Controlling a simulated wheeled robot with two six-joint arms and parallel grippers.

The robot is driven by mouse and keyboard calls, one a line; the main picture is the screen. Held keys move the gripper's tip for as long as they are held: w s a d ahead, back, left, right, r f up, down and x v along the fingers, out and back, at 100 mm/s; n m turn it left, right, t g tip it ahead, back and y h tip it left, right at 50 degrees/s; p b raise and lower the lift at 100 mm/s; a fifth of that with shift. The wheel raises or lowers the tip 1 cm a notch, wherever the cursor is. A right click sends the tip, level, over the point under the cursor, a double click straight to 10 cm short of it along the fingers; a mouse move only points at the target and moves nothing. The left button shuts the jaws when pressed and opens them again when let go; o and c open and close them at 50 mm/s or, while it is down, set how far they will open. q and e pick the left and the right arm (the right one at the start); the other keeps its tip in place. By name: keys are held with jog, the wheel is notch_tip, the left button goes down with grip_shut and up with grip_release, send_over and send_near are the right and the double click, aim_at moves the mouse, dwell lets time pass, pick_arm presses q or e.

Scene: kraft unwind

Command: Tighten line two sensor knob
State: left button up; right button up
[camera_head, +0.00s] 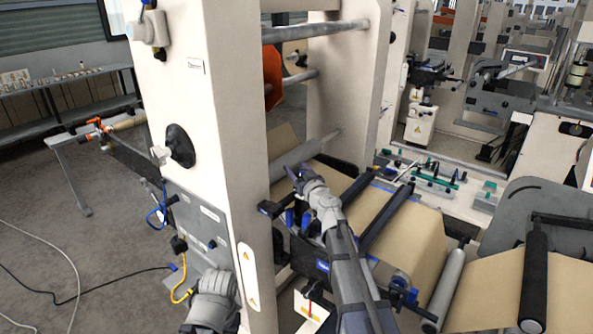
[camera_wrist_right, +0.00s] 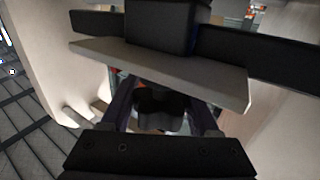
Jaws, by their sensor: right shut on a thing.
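In the right wrist view a dark lobed knob (camera_wrist_right: 162,108) sits between the two fingers of my right gripper (camera_wrist_right: 163,118), which is shut on it. A pale plate (camera_wrist_right: 190,72) and a black block (camera_wrist_right: 160,25) on a dark bar are just beyond the knob. In the head view my right gripper (camera_head: 297,172) reaches up to the web path beside the cream machine frame; the knob is hidden there.
The cream upright (camera_head: 215,110) stands close to the left of my right arm. Dark rollers (camera_head: 390,215) and brown kraft web (camera_head: 425,240) lie to its right. A yellow cable (camera_head: 183,292) hangs on the upright's lower left. Open floor lies further left.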

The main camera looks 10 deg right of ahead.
dwell(0.3)
jog(key=o, duration=1.4)
jog(key=shift+c, duration=0.2)
jog(key=s+d, duration=0.1)
jog(key=s, duration=0.6)
jog(key=shift+s, duration=0.4)
